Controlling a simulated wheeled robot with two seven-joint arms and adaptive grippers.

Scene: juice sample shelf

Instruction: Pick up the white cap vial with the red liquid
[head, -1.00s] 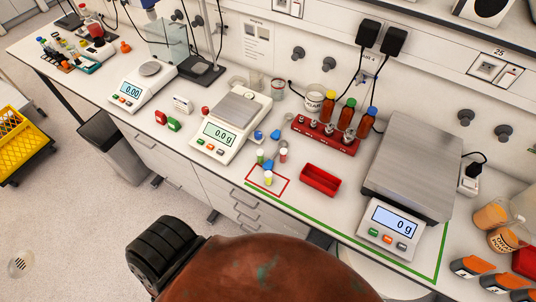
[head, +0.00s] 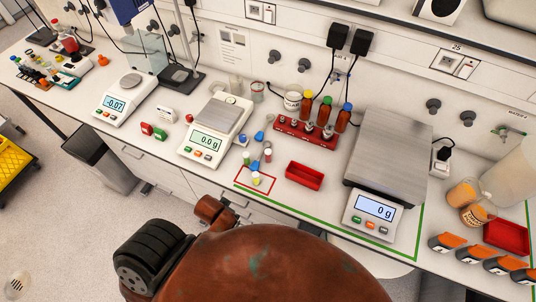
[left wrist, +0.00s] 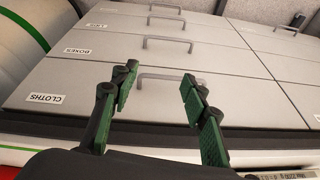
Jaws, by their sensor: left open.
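In the head view, a small vial with red liquid (head: 268,155) stands on the white bench, left of the red tray; its cap looks pale but is too small to be sure of. A green-liquid vial (head: 246,157) stands to its left. A yellowish vial (head: 256,179) is nearer, inside a red outlined square. Blue-capped items (head: 259,136) lie behind them. My left gripper (left wrist: 157,85) shows in the left wrist view, open and empty, with green-padded fingers facing grey drawer fronts. No vial is in that view. My right gripper is in neither view.
A red tray (head: 304,176), a red rack with brown bottles (head: 306,132), a balance (head: 204,143) and a large scale (head: 388,158) surround the vials. Drawer fronts (left wrist: 95,65) with handles lie below the bench edge. Bench room in front of the vials is narrow.

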